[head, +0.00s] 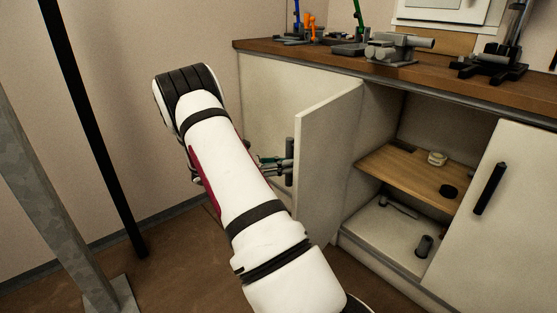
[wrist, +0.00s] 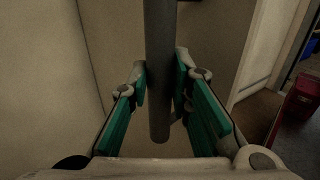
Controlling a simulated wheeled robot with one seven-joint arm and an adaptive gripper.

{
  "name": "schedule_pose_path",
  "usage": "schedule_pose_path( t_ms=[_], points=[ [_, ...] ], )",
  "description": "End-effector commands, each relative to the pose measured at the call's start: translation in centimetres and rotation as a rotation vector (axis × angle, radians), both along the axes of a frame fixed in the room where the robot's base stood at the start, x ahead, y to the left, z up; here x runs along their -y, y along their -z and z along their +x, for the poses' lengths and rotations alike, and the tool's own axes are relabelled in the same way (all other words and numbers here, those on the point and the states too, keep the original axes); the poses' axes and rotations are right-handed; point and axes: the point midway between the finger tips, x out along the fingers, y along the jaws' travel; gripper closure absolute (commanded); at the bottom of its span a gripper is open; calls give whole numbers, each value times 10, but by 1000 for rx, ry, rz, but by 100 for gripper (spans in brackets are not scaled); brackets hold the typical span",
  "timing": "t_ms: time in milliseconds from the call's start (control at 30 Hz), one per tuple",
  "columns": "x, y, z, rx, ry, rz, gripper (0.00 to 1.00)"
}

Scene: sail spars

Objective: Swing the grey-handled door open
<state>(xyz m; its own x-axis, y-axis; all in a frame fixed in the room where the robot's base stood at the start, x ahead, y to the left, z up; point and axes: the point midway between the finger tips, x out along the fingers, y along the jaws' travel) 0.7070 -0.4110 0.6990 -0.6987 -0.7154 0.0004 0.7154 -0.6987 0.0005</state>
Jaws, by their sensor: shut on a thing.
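The grey-handled door (head: 328,155) is a pale cabinet door under the wooden counter. It stands swung out from the cabinet, and the inside shows to its right. Its grey handle (wrist: 159,60) is an upright bar in the wrist view, between the green-padded fingers of my gripper (wrist: 161,88). The fingers are shut on the bar near its lower end. In the head view, my gripper (head: 274,162) is at the door's left face, partly hidden by my white arm. The handle shows there only in part.
The open cabinet has a wooden shelf (head: 415,176) with small items, and more below. A closed door with a black handle (head: 489,188) is at right. Tools stand on the counter (head: 400,78). A black pole (head: 95,135) and grey post (head: 50,190) stand at left.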

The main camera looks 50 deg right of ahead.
Motion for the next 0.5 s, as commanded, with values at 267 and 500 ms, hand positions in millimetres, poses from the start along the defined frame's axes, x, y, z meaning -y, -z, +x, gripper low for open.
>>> schedule_pose_path(
  t_ms=[267,500],
  points=[
    [6,-1,4,0,3,-4,100],
    [8,-1,14,-1,4,-5,100]
  ],
)
